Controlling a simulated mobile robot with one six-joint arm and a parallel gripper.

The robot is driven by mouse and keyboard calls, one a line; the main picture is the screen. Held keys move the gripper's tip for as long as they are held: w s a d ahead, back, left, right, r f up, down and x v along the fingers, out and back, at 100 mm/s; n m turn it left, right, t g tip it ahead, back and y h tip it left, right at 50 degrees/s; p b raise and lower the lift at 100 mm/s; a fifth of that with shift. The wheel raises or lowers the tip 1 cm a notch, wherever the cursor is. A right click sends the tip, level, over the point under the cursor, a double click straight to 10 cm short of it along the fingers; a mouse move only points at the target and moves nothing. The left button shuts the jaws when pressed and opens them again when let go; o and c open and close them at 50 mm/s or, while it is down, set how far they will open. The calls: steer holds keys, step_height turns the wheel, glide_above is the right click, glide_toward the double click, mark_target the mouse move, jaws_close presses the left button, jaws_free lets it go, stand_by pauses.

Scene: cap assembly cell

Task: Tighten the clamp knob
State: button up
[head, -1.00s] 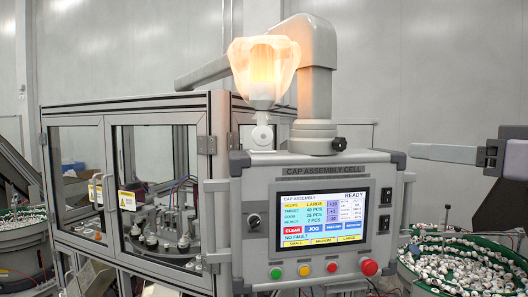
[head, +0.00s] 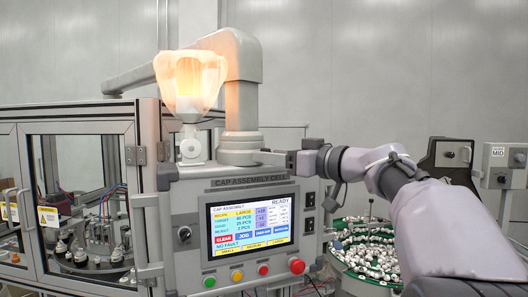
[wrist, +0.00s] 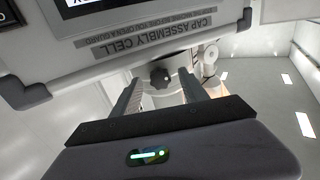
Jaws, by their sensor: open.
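The clamp knob (wrist: 160,77) is a small dark lobed knob on the light grey collar (wrist: 186,58) of the post, seen in the wrist view. My gripper (wrist: 162,86) is open, its two grey fingers pointing at the knob from either side. The knob shows between the fingertips, with no clear contact. In the head view my gripper (head: 264,157) reaches in from the right to the post's base (head: 238,148), above the control panel, and the knob is hidden there.
The control panel (head: 190,210) with its lit screen (head: 251,226) lies just below my gripper. A glowing lamp (head: 190,85) stands left of the post (head: 242,90). A green-rimmed bowl of small parts (head: 368,248) is at lower right. A glass-walled enclosure (head: 80,200) is at left.

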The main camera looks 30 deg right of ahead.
jaws_close()
steer(key=m+b, duration=0.1)
steer(key=m, duration=0.2)
steer(key=shift+b, duration=0.35)
jaws_free()
